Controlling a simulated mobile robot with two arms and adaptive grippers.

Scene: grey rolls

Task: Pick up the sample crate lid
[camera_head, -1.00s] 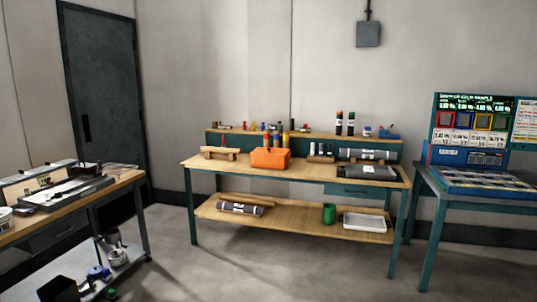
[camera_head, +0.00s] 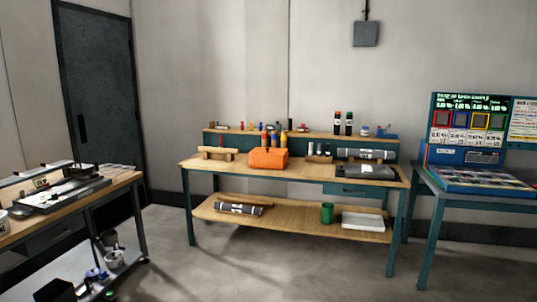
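I cannot single out a sample crate lid in the head view. An orange crate-like box (camera_head: 268,158) with bottles standing at it sits on the middle workbench (camera_head: 310,173). A flat dark grey piece (camera_head: 366,172) lies on the right part of that bench top; I cannot tell what it is. A shallow white tray or lid-like piece (camera_head: 362,222) lies on the bench's lower shelf, right of a green cup (camera_head: 327,213). Neither of my grippers is in view.
Grey rolls lie on the bench top (camera_head: 364,154) and lower shelf (camera_head: 238,209). A side table (camera_head: 118,181) with tools stands at the left, and a display table (camera_head: 425,186) at the right. The floor (camera_head: 260,265) before the bench is clear.

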